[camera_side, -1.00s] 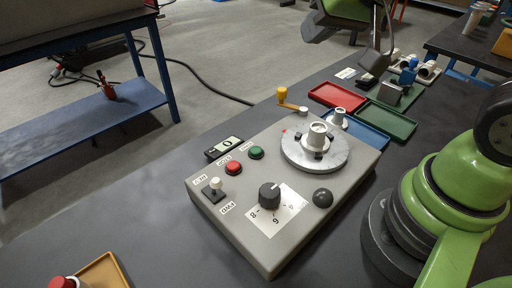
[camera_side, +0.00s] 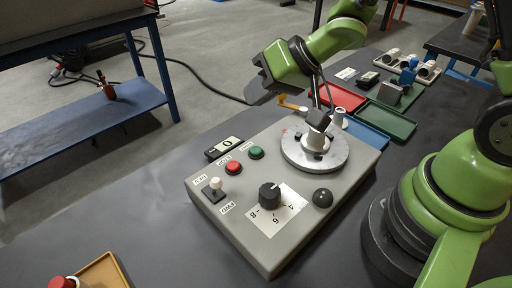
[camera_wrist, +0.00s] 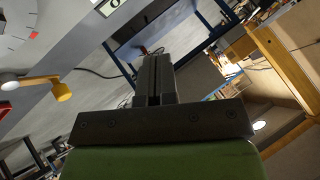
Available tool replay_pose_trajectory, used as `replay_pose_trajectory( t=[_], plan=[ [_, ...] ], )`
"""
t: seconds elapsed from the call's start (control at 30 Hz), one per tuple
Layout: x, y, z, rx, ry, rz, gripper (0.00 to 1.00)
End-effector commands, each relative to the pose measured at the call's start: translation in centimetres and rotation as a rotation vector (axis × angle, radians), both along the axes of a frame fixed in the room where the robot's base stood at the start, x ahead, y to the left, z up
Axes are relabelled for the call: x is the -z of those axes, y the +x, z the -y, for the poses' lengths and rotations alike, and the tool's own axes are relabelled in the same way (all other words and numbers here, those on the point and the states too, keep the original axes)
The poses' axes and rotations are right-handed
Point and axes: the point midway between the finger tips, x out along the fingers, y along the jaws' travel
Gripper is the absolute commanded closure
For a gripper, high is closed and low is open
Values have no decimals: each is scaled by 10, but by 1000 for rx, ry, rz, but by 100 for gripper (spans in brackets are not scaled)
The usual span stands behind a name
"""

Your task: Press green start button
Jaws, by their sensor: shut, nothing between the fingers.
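The green button (camera_side: 256,153) sits on the grey control box (camera_side: 228,235), right of the red button (camera_side: 234,168), in the side view. It stands out from the panel with a small label beside it. My gripper (camera_side: 254,92) is in the air above and behind the box, near the yellow-handled crank, clearly apart from the green button. In the wrist view my gripper's fingers (camera_wrist: 153,78) are closed together with nothing between them. The green button is not in the wrist view; only part of the box top and display (camera_wrist: 108,6) shows there.
The box also carries a white-tipped toggle (camera_side: 215,185), a black dial (camera_side: 270,195), a black dome (camera_side: 322,197), and a round metal plate (camera_side: 298,155) with an upright fitting. The yellow-handled crank (camera_side: 291,104) stands at the back. Red, blue and green trays lie beyond.

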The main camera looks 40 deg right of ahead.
Motion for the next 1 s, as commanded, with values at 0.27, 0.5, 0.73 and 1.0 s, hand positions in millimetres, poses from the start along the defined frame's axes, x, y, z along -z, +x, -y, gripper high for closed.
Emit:
replay_pose_trajectory(
  t=[0.27, 0.5, 0.73, 1.0],
  plan=[
    [24, -1, 0, 0, 2, -8, 100],
    [59, -1, 0, 1, -1, -6, 100],
    [81, 0, 0, 1, 0, -3, 100],
    [88, 0, 0, 0, -1, 1, 100]
  ],
)
